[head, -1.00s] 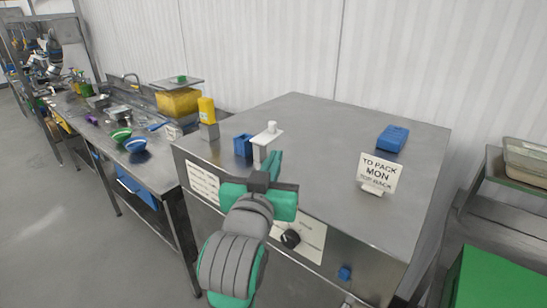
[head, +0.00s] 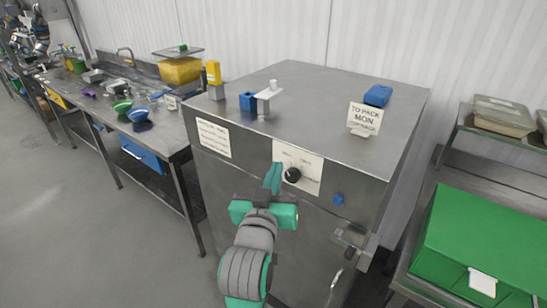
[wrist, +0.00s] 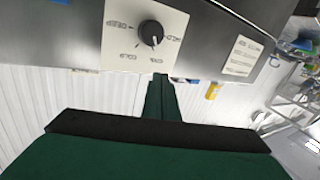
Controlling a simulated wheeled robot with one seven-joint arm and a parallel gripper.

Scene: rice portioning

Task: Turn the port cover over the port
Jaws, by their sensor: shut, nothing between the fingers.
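A metal fitting (head: 350,237) with a small plate and a rod below it sits low on the right of the steel machine's front. It may be the port and its cover, but I cannot tell the two apart at this size. My gripper (head: 273,178) is shut and empty, its green fingers pointing up before the machine's front, left of the fitting and higher. In the wrist view the shut fingers (wrist: 162,98) show close to the black dial (wrist: 151,33) on its white panel. The fitting is not visible in the wrist view.
The machine top (head: 310,90) carries a blue box (head: 247,102), a white-topped post (head: 270,97), a blue block (head: 377,95) and a sign (head: 364,117). A blue knob (head: 339,199) is on the front. A green crate (head: 480,235) stands right; floor at left is clear.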

